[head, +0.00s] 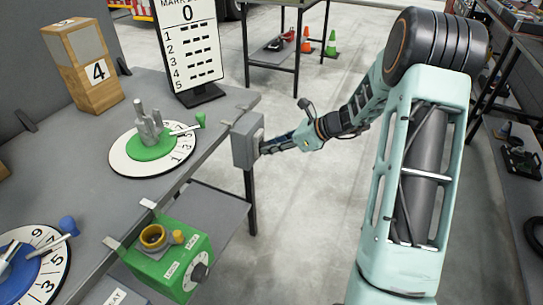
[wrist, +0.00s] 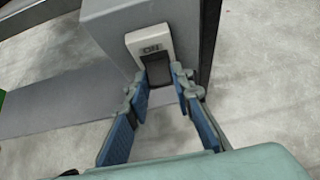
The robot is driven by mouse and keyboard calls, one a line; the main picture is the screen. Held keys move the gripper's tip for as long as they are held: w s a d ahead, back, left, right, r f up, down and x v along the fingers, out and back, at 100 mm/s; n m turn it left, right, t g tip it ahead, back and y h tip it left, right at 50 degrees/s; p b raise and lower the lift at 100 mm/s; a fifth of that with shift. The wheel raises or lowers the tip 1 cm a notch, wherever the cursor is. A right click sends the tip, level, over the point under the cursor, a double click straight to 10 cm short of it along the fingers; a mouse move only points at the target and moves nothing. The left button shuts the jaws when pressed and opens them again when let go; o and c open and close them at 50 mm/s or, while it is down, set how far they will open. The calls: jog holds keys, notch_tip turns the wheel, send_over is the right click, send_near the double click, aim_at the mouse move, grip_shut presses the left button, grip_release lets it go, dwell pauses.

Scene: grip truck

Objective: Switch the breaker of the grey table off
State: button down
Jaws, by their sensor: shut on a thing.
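The grey table (head: 60,130) stands at the left in the head view. The breaker, a grey box (head: 244,145), is fixed at its right corner. In the wrist view the breaker box (wrist: 105,25) carries a white switch plate (wrist: 148,42) marked ON, with a dark switch lever (wrist: 157,73) just below the marking. My gripper (head: 266,147) reaches the box from the right. In the wrist view its blue-padded fingertips (wrist: 160,82) stand on either side of the lever, closed on it. The exact contact is hard to make out.
A green box with a dial (head: 172,265) hangs at the table's front edge. Round number dials (head: 125,158), a wooden block marked 4 (head: 80,65) and a score board (head: 187,40) stand on the table. The floor (head: 300,215) right of the table is clear.

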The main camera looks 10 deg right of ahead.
jog(key=shift+f+t+y+b, duration=0.55)
jog(key=shift+t+y+b, duration=0.35)
jog(key=shift+b, duration=0.75)
jog(key=shift+f+t+y+b, duration=0.55)
jog(key=shift+y+b, duration=0.55)
jog(key=shift+b, duration=0.5)
jog(key=shift+r, duration=0.1)
jog(key=c, duration=1.7)
grip_release()
jog(key=v, duration=1.2)
